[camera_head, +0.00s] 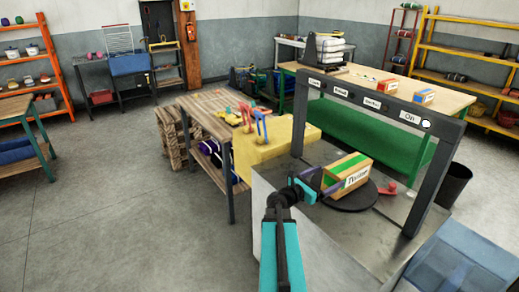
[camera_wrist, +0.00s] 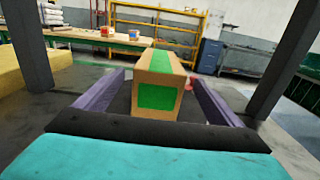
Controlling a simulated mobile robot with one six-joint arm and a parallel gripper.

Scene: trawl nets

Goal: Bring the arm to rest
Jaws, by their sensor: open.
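My gripper (camera_head: 312,190) is at the left end of a cardboard box with a green stripe (camera_head: 347,173). The box sits on a dark round plate (camera_head: 348,201) on the metal table under a grey frame. In the wrist view the box (camera_wrist: 160,84) stands between my two purple fingers (camera_wrist: 152,98), which are spread, with a gap visible on each side. My teal arm (camera_head: 282,255) reaches up from the bottom of the head view. The far part of the fingers is partly hidden by the box.
The dark grey frame (camera_head: 437,178) with labels arches over the plate. A red knob (camera_head: 389,188) stands right of the plate. A yellow block (camera_head: 273,146) and a wooden table (camera_head: 205,121) are to the left. A black bin (camera_head: 456,182) stands at right. The floor at left is clear.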

